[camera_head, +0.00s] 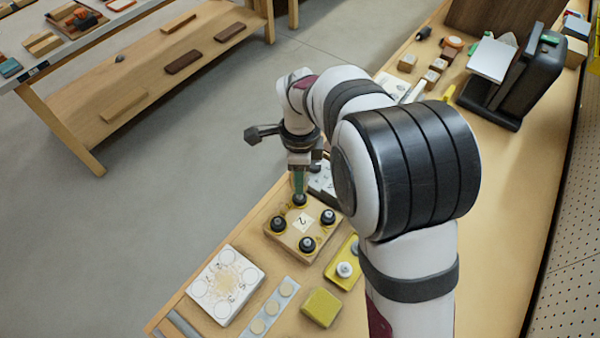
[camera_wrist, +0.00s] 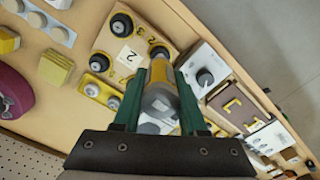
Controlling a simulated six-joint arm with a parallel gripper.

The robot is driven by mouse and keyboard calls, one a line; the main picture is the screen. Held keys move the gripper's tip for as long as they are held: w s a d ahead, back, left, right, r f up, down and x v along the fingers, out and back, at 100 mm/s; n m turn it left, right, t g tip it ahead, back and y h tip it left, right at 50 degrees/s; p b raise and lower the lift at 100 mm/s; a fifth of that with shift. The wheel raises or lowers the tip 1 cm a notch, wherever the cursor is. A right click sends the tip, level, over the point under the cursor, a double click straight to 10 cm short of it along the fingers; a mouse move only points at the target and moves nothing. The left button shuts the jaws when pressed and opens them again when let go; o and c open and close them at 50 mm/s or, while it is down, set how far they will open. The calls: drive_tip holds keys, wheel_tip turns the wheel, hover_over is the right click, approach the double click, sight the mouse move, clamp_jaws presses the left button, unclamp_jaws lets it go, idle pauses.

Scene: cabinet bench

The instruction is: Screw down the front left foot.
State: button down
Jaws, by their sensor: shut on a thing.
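A wooden block (camera_head: 290,238) with a white label marked 2 lies on the bench; it also shows in the wrist view (camera_wrist: 138,37). Round black feet sit at its corners: a left one (camera_head: 278,224), a near one (camera_head: 307,244), a right one (camera_head: 327,216) and a far one (camera_head: 299,199). My gripper (camera_head: 299,183) points down right above the far foot. In the wrist view its green fingers are shut on a yellow and grey round thing (camera_wrist: 160,98), whose far end meets the far foot (camera_wrist: 158,52). Whether they touch is unclear.
Near the block are a yellow tray (camera_head: 335,276) with white knobs, a yellow block (camera_head: 321,308), a strip (camera_head: 262,320) with round pads and a white plate (camera_head: 225,284). A white box (camera_wrist: 205,62) with a dark knob stands close beside the fingers.

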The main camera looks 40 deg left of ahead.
drive_tip(key=shift+f, duration=0.1)
idle(0.4)
drive_tip(key=shift+r, duration=3.05)
